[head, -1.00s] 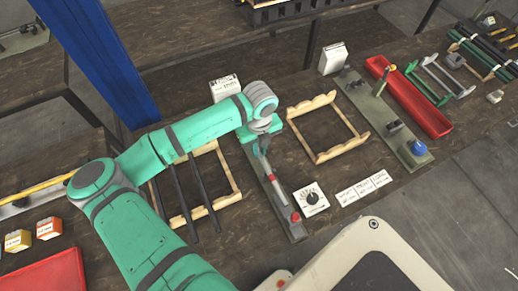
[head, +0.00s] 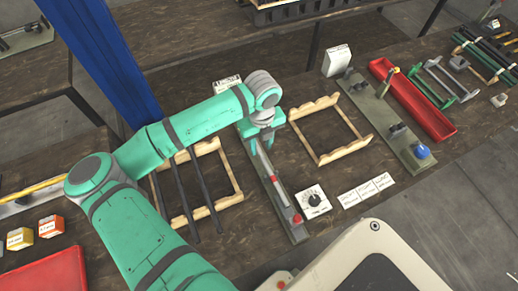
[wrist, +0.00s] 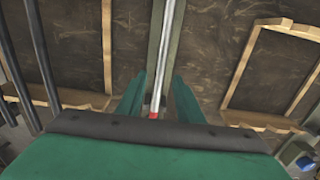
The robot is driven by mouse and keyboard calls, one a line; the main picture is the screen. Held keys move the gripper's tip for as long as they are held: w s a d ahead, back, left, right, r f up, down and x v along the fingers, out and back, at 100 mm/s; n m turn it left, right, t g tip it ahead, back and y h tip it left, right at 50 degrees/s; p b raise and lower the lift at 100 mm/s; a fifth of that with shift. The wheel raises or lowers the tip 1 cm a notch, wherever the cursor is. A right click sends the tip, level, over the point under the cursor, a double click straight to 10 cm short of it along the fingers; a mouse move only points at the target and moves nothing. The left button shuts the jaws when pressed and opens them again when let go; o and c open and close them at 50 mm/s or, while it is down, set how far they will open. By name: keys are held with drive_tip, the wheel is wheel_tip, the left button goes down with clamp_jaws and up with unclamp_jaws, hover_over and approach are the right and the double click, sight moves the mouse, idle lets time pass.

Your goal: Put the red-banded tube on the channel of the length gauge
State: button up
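The red-banded tube (head: 278,190) is a slim silver rod with a red band near its middle. It lies lengthwise along the length gauge (head: 300,236), a narrow grey-green bar with a red knob at its near end. In the wrist view the tube (wrist: 172,35) runs along the gauge's strip, with its red band low between the fingers. It looks seated in the channel, though the exact contact is hard to see. My gripper (head: 263,142) is over the gauge's far part. In the wrist view its fingers (wrist: 160,85) stand apart, one on each side of the tube, with gaps.
A wooden rack with dark rods (head: 185,190) stands left of the gauge, and an empty wooden frame (head: 320,155) right of it. A dial card (head: 313,201) lies beside the gauge's near end. A press bar with a blue knob (head: 421,151) and a red tray (head: 440,127) are further right.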

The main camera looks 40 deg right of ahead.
sight(261, 153)
wheel_tip(261, 153, up, 9)
drive_tip(key=shift+f, duration=0.2)
drive_tip(key=shift+w, duration=0.1)
idle(0.5)
